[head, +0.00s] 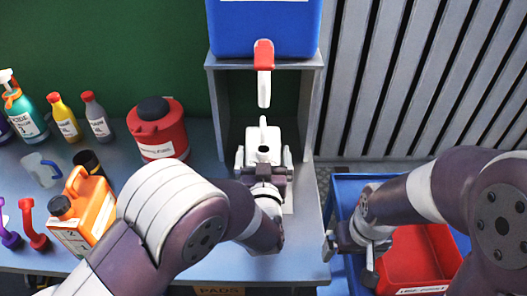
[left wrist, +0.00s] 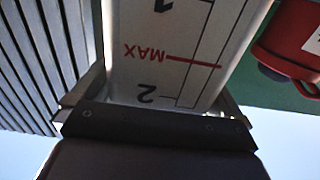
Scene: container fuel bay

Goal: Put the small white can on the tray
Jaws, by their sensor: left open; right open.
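The small white can (head: 264,135) stands upright on the grey bench below the red-and-white tap of the blue tank. My left gripper (head: 264,160) is open, with a finger on each side of the can. In the left wrist view the can's white wall (left wrist: 170,45), with a scale and a red MAX mark, fills the space between the fingers; contact cannot be told. The blue tray (head: 343,192) is at the right, with a red bin (head: 425,250) in it. My right gripper (head: 349,262) is open and empty over the tray's left side.
The tap (head: 264,75) hangs just above the can, under the blue tank (head: 265,28). A red jug (head: 158,130), an orange can (head: 84,212) and several bottles stand on the bench's left. A grey ribbed wall (head: 420,80) is behind the tray.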

